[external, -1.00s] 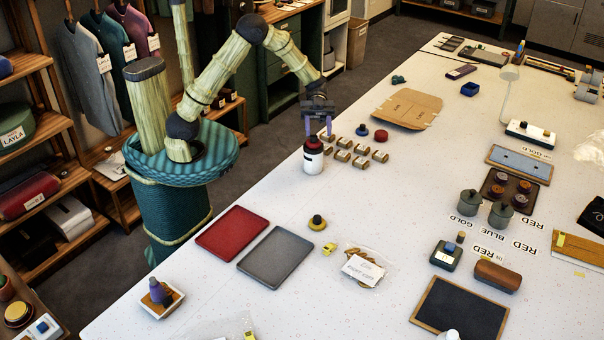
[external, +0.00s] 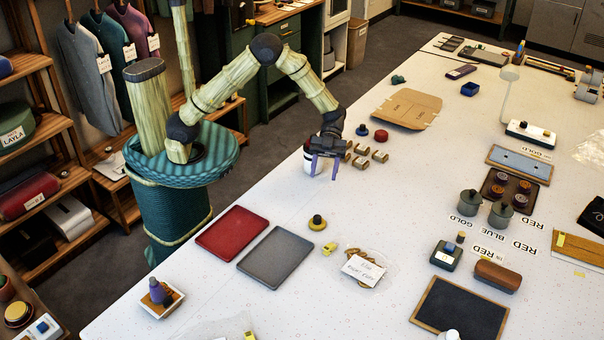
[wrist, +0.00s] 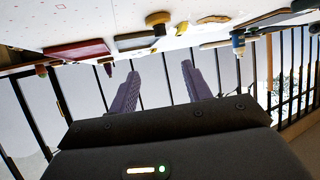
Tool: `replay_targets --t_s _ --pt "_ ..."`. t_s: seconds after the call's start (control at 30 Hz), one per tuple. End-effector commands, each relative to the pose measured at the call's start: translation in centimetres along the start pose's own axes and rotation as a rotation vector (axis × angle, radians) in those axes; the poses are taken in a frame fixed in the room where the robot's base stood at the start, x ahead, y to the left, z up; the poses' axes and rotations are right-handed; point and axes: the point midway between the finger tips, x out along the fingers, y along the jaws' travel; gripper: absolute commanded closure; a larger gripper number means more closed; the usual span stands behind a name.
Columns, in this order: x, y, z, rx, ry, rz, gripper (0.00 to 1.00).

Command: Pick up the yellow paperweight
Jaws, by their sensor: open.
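The yellow paperweight (external: 317,223), a round yellow base with a dark knob, stands on the table to the right of the grey tray in the external view. It seems to be the yellow-brown disc with a knob (wrist: 157,20) at the top middle of the wrist view. My gripper (external: 324,170) hangs above the table, beyond the paperweight and apart from it. Its two purple fingers (wrist: 160,70) are spread with nothing between them. They point toward the disc in the wrist view.
Red (external: 231,232) and grey (external: 275,257) trays lie left of the paperweight. A small yellow object (external: 329,248) and a labelled clear bag (external: 363,269) lie nearer the camera. Red (external: 381,136) and blue (external: 363,130) pieces stand farther back.

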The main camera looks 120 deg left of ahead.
Motion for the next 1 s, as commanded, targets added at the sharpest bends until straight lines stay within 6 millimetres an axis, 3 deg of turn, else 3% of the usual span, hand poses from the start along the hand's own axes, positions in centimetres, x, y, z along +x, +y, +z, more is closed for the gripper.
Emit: replay_targets --t_s 0.13,0.53,0.9,1.0 --pt "0.7 0.0 1.4 -0.001 0.001 0.0 0.51" --pt "1.2 0.0 1.5 -0.001 0.001 0.0 0.51" --pt "6.7 0.0 1.4 -0.002 0.001 0.001 0.51" --pt "7.4 0.0 1.4 -0.001 0.001 0.0 0.51"
